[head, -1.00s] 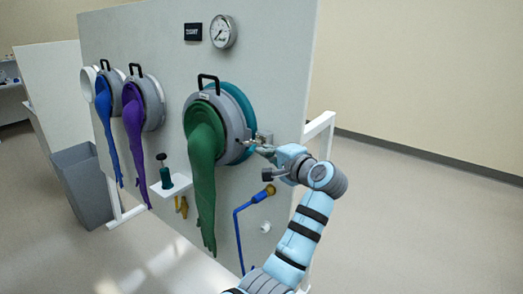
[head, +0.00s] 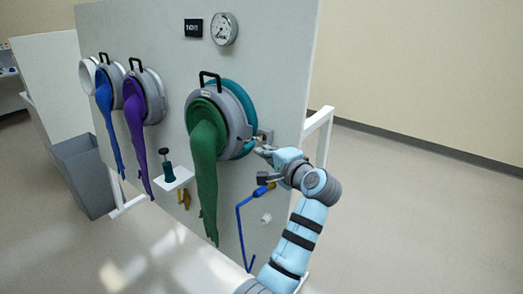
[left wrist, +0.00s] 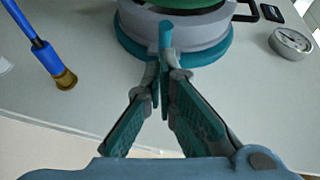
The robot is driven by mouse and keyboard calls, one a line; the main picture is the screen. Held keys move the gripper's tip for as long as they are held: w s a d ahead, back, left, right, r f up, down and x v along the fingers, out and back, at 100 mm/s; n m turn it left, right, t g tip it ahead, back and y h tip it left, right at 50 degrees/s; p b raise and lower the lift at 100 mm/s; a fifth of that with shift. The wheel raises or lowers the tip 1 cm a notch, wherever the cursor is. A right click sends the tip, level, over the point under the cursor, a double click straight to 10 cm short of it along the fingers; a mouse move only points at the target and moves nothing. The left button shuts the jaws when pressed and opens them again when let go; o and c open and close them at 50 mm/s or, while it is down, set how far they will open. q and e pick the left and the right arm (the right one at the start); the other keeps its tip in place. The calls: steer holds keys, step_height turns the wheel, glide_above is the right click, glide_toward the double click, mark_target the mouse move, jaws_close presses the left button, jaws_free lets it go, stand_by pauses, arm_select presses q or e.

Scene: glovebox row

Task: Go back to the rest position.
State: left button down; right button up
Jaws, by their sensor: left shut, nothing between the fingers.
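My left gripper (head: 260,149) is shut and empty, beside the right edge of the port with the green glove (head: 208,150). It is close to the small metal latch (head: 265,136) there; I cannot tell if they touch. In the left wrist view, its teal fingers (left wrist: 164,65) come together in front of the grey port ring (left wrist: 198,38) and its teal rim. My right gripper is not in view.
The upright panel (head: 270,60) carries a purple glove (head: 136,135), a blue glove (head: 108,120) and a round gauge (head: 224,28). A blue hose (head: 241,228) hangs below my gripper. A grey bin (head: 84,175) stands left. Floor is clear at right.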

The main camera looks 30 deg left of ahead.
arm_select(q)
steer(key=v, duration=0.5)
steer(key=shift+d+r, duration=0.1)
steer(key=shift+d, duration=0.05)
